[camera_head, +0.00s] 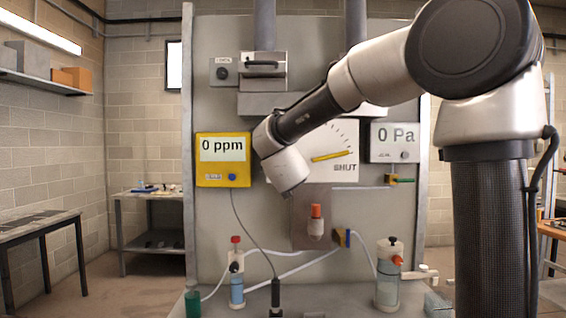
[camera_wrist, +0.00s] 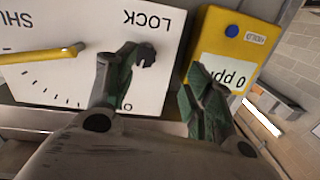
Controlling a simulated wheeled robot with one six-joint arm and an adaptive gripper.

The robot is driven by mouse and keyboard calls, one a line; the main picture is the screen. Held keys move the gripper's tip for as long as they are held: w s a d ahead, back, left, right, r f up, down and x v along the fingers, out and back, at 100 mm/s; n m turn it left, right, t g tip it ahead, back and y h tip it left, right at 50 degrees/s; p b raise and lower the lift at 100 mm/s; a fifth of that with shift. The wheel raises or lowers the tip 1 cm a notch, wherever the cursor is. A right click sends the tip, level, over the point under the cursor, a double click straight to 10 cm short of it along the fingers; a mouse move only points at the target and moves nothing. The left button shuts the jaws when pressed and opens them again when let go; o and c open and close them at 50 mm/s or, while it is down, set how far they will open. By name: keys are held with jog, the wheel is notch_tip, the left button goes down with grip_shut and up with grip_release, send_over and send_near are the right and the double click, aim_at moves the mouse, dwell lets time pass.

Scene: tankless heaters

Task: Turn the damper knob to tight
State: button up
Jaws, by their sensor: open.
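A white damper dial plate (camera_head: 310,173) carries a yellow pointer (camera_head: 333,156) and the word SHUT. In the wrist view the plate (camera_wrist: 60,22) appears upside down, with the pointer (camera_wrist: 40,54) and the word LOCK. A small dark lobed knob (camera_wrist: 147,57) shows beside LOCK; I take it as the damper knob. My gripper (camera_wrist: 165,85) is open, with its fingers apart. The knob is by the tip of the left finger; I cannot tell whether they touch. In the head view my arm covers the plate's left part, and the knob and fingers are hidden.
A yellow meter (camera_head: 209,170) reading 0 ppm is close left of my wrist; it also shows near the right finger (camera_wrist: 233,50). A 0 Pa display (camera_head: 381,152) is on the right. Below are an orange-capped valve (camera_head: 316,212), tubes and bottles (camera_head: 237,290).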

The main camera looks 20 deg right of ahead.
jog(key=w+d+h, duration=0.1)
jog(key=w+d, duration=0.3)
jog(key=w, duration=0.3)
jog(key=shift+r, duration=0.3)
jog(key=shift+c, duration=0.3)
jog(key=c, duration=0.9)
